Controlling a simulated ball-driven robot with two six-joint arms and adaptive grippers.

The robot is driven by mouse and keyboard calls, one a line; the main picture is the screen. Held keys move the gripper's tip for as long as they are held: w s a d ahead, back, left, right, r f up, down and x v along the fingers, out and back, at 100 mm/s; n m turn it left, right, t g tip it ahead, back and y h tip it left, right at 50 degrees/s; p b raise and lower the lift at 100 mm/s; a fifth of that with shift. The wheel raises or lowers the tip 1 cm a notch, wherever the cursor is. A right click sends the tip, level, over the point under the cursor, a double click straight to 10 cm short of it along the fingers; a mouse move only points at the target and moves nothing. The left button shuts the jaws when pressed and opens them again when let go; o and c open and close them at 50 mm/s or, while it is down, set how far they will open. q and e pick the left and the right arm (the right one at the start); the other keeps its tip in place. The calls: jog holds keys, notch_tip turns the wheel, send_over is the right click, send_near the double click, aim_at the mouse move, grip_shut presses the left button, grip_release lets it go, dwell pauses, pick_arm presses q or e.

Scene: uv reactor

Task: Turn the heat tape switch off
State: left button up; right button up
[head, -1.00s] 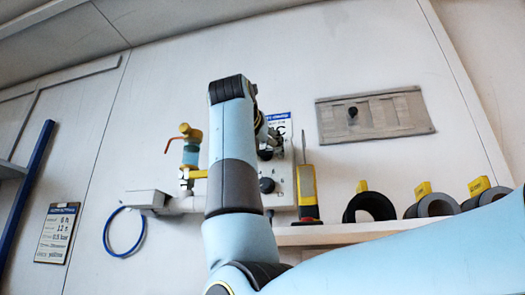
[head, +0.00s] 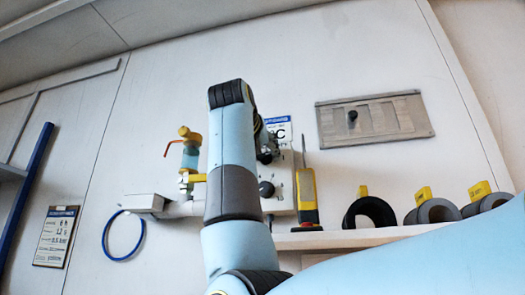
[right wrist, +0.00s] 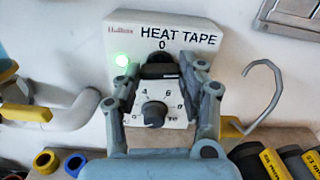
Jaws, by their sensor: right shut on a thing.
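The heat tape box (right wrist: 205,25) is white, with the printed words HEAT TAPE and a 0 above a black switch (right wrist: 158,68). A green lamp (right wrist: 122,60) glows at the switch's left. Below it is a dark dial (right wrist: 154,113) with numbers around it. My right gripper (right wrist: 162,70) is shut on the black switch, one finger on each side. The fingers partly cover the switch, so its exact setting is hard to read. In the head view, my forearm hides much of the box (head: 283,180) and gripper. My left gripper is not in view.
A grey hook (right wrist: 268,90) sticks out right of the box. A yellow-black handheld tool (head: 307,195) stands on a shelf (head: 340,238) with several dark rings (head: 370,212). A pipe with a yellow-topped valve (head: 190,145) is at the left.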

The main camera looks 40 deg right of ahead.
jog(key=shift+n+p, duration=4.4)
jog(key=shift+n, duration=3.7)
jog(key=shift+w+f, duration=0.1)
jog(key=shift+f, duration=0.05)
jog(key=o, duration=1.2)
jog(key=shift+a, duration=0.1)
jog(key=shift+c, duration=0.2)
